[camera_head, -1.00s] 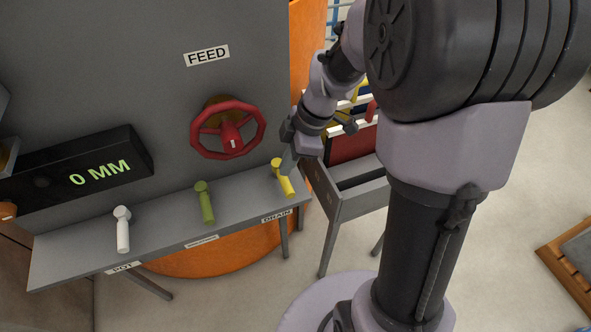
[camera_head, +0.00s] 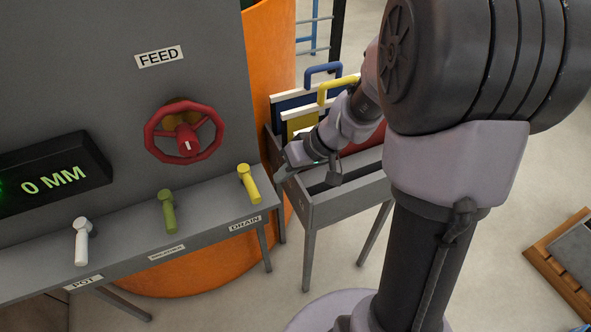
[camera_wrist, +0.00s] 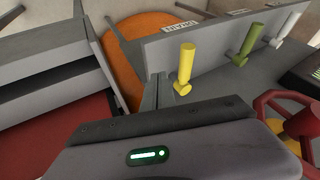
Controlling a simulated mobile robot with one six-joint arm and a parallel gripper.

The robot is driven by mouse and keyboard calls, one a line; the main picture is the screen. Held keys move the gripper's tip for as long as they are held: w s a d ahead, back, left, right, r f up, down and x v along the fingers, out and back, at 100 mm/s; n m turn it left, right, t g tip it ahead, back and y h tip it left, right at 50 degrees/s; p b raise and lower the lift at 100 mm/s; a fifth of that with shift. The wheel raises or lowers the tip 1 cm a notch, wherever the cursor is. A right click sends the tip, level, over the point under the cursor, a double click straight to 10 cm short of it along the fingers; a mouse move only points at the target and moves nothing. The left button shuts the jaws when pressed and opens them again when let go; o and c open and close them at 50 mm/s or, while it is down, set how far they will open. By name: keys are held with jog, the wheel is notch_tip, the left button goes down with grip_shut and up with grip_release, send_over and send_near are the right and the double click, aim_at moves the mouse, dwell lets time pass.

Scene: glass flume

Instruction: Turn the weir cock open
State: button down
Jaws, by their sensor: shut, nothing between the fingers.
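Three cock handles stand in a row on the grey shelf (camera_head: 205,226): white (camera_head: 81,243) by the POT label, green (camera_head: 168,212) in the middle, yellow (camera_head: 249,184) by the DRAIN label. The middle label (camera_head: 167,253) is too small to read, and no label reads as weir. The yellow handle (camera_wrist: 185,68) and green handle (camera_wrist: 248,43) also show in the wrist view. My gripper (camera_head: 283,173) is shut and empty, just right of the yellow handle and apart from it, by the shelf's right end.
A red FEED handwheel (camera_head: 185,134) is on the grey panel above the shelf. A display (camera_head: 53,176) at left reads 0 MM. A grey rack (camera_head: 335,208) with coloured boards stands right of the shelf, close to my gripper. An orange curved body (camera_head: 215,270) is below and behind.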

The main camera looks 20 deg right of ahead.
aim_at(257, 191)
jog(key=shift+a+f+b, duration=0.15)
jog(key=shift+a+f, duration=0.15)
jog(key=shift+a, duration=0.75)
jog(key=shift+a+f+b, duration=0.15)
jog(key=shift+a+f, duration=0.1)
jog(key=shift+a, duration=0.75)
jog(key=shift+a+f+b, duration=0.3)
jog(key=shift+a+b, duration=0.3)
jog(key=shift+b, duration=0.35)
jog(key=shift+s+a+r, duration=0.1)
jog(key=shift+a, duration=0.15)
jog(key=shift+r, duration=0.15)
jog(key=shift+d, duration=0.1)
